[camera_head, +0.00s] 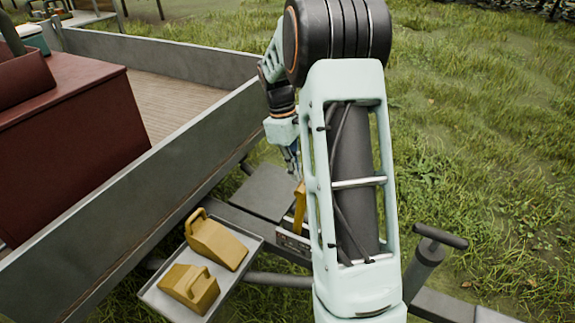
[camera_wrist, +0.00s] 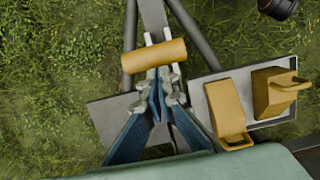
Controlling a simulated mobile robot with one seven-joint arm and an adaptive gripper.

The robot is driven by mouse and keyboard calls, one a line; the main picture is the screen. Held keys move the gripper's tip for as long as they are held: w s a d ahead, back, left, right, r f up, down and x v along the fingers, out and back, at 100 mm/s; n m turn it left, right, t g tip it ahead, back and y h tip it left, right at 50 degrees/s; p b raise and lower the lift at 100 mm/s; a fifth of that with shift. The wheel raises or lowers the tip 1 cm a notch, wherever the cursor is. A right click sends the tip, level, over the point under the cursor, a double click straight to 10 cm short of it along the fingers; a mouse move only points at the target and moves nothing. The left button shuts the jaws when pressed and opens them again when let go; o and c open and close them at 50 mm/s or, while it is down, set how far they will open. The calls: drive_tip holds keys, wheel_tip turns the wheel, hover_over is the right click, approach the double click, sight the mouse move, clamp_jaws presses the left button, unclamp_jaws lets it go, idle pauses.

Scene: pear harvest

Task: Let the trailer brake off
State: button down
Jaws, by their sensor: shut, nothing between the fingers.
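A yellow brake lever (camera_head: 299,206) stands up from the trailer's drawbar in the head view. In the wrist view its round yellow grip (camera_wrist: 153,56) lies crosswise in front of my gripper (camera_wrist: 158,84). My gripper points down beside the lever in the head view (camera_head: 296,168), close to its upper end. The fingers are drawn together with nothing held between them. The yellow grip hides part of the finger ends, so I cannot tell whether they touch it.
Two yellow wheel chocks (camera_head: 217,240) (camera_head: 190,288) sit on a grey tray (camera_head: 243,274) beside the drawbar. The trailer's grey side wall (camera_head: 150,195) and a dark red box (camera_head: 70,120) are to the left. A dark T-handled post (camera_head: 425,262) stands at the right. Grass lies beyond.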

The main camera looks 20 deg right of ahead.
drive_tip(key=shift+s+d, duration=0.15)
drive_tip(key=shift+s, duration=0.05)
idle(0.3)
drive_tip(key=shift+s+d+f+t+y, duration=0.1)
drive_tip(key=shift+s+d+t+y, duration=0.35)
drive_tip(key=shift+s+d, duration=0.75)
drive_tip(key=s+d+f+b, duration=0.1)
drive_tip(key=s+d+f, duration=0.3)
drive_tip(key=s, duration=0.3)
drive_tip(key=s+d+f+b, duration=0.1)
drive_tip(key=s+d+f, duration=0.4)
drive_tip(key=s+d, duration=0.1)
drive_tip(key=shift+s+d, duration=0.3)
drive_tip(key=shift+s, duration=0.4)
drive_tip(key=shift+t, duration=0.25)
